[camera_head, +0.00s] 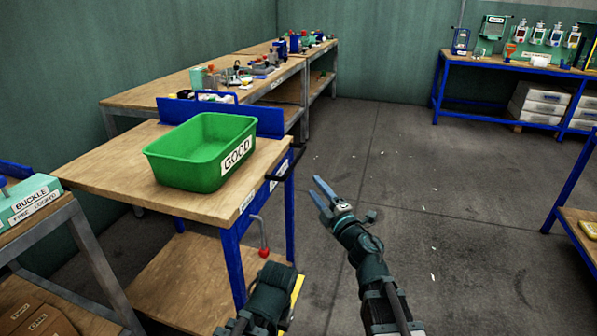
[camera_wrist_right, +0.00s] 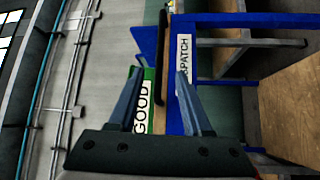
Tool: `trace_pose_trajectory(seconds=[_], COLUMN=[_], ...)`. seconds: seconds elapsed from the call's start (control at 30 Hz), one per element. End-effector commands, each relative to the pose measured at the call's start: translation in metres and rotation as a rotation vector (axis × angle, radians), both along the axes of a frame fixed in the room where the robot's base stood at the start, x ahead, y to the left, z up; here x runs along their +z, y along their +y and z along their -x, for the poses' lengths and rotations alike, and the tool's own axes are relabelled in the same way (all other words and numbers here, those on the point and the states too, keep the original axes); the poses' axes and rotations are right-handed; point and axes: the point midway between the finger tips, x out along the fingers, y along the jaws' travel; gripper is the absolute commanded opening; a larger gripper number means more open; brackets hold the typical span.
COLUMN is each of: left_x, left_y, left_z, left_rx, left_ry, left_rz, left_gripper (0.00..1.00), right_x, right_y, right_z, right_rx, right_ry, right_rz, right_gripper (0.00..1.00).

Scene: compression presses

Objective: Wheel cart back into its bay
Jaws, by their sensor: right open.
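The cart (camera_head: 120,180) has a wooden top, a lower wooden shelf and a blue frame. It stands at left centre in the head view, with a black handle (camera_head: 287,163) on its right side. A green bin labelled GOOD (camera_head: 190,171) sits on its top. My right gripper (camera_head: 318,188) is open and empty, to the right of the handle and apart from it. In the right wrist view, the black handle (camera_wrist_right: 161,60) lies ahead, between the lines of the two fingers (camera_wrist_right: 160,95). Part of my left arm shows at the bottom; its fingers do not show.
A press bench labelled BUCKLE (camera_head: 35,200) stands close on the cart's left. A long workbench (camera_head: 150,94) with small parts runs behind the cart. A blue bench (camera_head: 480,62) stands at the back right, and another blue-legged bench (camera_head: 570,185) at the right edge. The middle floor is open.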

Motion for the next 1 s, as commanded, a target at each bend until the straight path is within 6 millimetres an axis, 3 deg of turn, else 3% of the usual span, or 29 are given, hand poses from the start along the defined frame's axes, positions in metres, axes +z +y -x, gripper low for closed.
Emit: trace_pose_trajectory(seconds=[0.27,0.47,1.0], left_x=[-0.001,0.002,0.016], left_y=[0.0,0.0,0.001], left_z=[0.0,0.0,0.0], left_rx=[0.0,0.0,0.003], left_ry=[0.0,0.0,0.0], left_rz=[0.0,0.0,-0.002], left_gripper=[0.0,0.0,0.0], right_x=[0.0,0.002,0.016], right_y=[0.003,0.009,0.053], right_z=[-0.001,-0.016,-0.105], right_rx=[0.014,0.013,0.012], right_ry=[-0.006,-0.005,-0.005], right_rz=[0.009,0.008,0.007], right_gripper=[0.5,0.5,0.5])
